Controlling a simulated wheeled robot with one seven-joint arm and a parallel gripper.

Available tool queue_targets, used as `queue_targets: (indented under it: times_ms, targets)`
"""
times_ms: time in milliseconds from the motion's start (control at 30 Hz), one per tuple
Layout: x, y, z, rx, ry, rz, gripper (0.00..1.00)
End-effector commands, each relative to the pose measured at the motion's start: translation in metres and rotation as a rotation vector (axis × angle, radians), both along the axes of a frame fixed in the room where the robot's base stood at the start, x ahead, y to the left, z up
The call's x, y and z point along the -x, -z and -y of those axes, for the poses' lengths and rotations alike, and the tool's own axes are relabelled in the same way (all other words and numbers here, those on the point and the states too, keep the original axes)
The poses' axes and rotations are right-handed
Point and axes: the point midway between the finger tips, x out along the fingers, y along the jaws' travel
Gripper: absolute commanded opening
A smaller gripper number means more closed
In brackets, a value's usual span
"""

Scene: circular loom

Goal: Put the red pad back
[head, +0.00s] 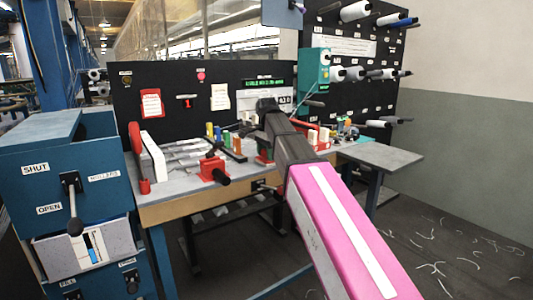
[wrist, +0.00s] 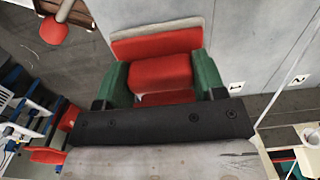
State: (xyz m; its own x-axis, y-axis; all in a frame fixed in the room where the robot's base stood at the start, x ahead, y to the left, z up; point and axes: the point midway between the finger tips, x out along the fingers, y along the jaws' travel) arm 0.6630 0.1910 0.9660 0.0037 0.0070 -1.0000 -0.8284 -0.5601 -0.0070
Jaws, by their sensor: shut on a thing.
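My gripper (wrist: 160,60) has two green fingers in the wrist view, shut on the sides of a red pad (wrist: 162,73). The pad is a small red block with a flat face. Just beyond it is a wider red piece with a grey edge (wrist: 157,42); I cannot tell whether the pad touches it. In the head view, my gripper (head: 264,150) is over the right part of the workbench (head: 165,213), partly hidden by my arm. The pad cannot be made out there.
A red clamp with a black handle (head: 213,170) stands at the bench's front edge. A white and red stand (head: 152,157) is at the left, and small coloured bottles (head: 218,133) are behind. A blue cabinet (head: 70,165) with a lever stands left. Grey bench top (wrist: 250,40) is bare beside the gripper.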

Motion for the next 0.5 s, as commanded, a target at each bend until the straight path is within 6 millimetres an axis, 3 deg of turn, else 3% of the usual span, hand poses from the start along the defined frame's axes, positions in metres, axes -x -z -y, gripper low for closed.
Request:
queue_targets:
  times_ms: [33,67,100,133,500]
  targets:
    - [0.0002,0.0017,0.0000,0.000,0.000,0.000,0.41]
    - [0.0001,0.0016,0.0000,0.000,0.000,0.000,0.70]
    - [0.0001,0.0014,0.0000,0.000,0.000,0.000,0.83]
    - [0.0001,0.0013,0.0000,0.000,0.000,0.000,0.89]
    - [-0.0002,-0.0029,-0.0001,0.000,0.000,0.000,0.89]
